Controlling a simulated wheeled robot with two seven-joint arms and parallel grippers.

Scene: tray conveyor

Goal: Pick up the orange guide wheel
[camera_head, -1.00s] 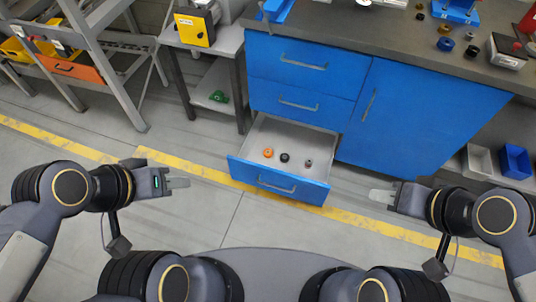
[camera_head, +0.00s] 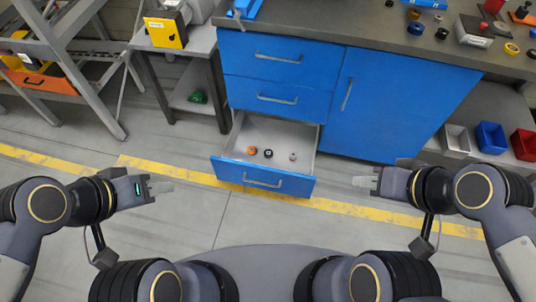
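The orange guide wheel (camera_head: 252,150) lies in the open bottom drawer (camera_head: 262,177) of the blue cabinet. A black wheel (camera_head: 268,154) lies close to its right, and a small grey part (camera_head: 293,157) lies further right in the same drawer. My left gripper (camera_head: 163,187) is out in front of the drawer, to the left, holding nothing that I can see. My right gripper (camera_head: 363,182) is to the right of the drawer, also apart from everything. The finger gap is too small to judge on both.
The dark countertop (camera_head: 370,25) above carries several small wheels and devices. A grey side table (camera_head: 190,48) with a yellow box (camera_head: 165,32) stands left of the cabinet. Bins, including a blue one (camera_head: 490,138), sit on a low shelf at right. The floor before the drawer is clear.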

